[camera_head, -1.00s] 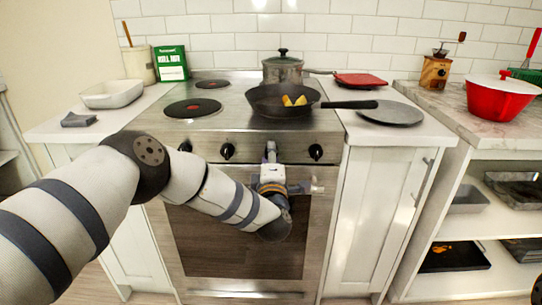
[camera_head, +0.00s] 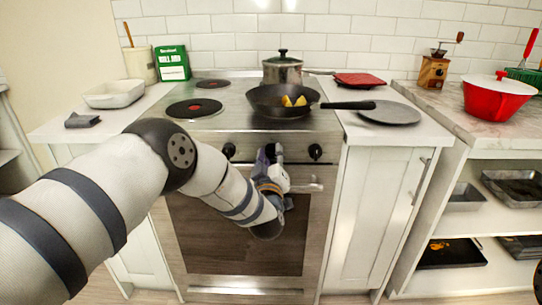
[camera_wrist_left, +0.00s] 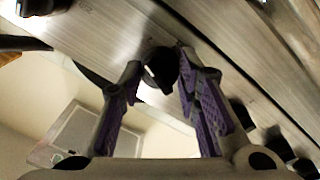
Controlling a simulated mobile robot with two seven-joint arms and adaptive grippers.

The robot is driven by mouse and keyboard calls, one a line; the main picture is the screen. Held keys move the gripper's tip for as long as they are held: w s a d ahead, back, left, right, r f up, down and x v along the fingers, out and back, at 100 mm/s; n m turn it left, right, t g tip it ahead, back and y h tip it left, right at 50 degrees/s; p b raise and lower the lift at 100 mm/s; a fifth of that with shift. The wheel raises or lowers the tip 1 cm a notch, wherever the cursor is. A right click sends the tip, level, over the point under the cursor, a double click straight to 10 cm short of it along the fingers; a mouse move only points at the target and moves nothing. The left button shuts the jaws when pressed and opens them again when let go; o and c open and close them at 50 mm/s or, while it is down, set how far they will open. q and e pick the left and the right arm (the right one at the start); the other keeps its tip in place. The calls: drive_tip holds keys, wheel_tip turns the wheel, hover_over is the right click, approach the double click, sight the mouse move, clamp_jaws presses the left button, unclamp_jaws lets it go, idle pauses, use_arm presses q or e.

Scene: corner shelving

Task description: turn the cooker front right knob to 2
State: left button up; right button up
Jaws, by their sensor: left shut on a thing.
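The cooker (camera_head: 250,235) has a steel front panel with a row of black knobs below the hob. My left gripper (camera_head: 270,153) is at this panel, between a knob on its left (camera_head: 228,150) and the rightmost knob (camera_head: 315,151). In the left wrist view, its purple-padded fingers are closed around a black knob (camera_wrist_left: 161,66), which appears second from the right. More knobs (camera_wrist_left: 240,115) run off to the lower right of that view. My right gripper is not in view.
A black frying pan (camera_head: 282,101) with yellow pieces sits above the panel, its handle reaching right. A pot (camera_head: 283,72) stands behind it. The oven door handle (camera_head: 308,187) is just below my gripper. A grey round board (camera_head: 390,113) lies on the right counter.

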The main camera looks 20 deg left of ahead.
use_arm(q)
drive_tip(key=shift+m, duration=0.9)
drive_tip(key=o, duration=1.2)
drive_tip(key=shift+c, duration=0.2)
drive_tip(key=shift+s, duration=0.1)
drive_tip(key=v, duration=1.1)
drive_tip(key=shift+s, duration=0.45)
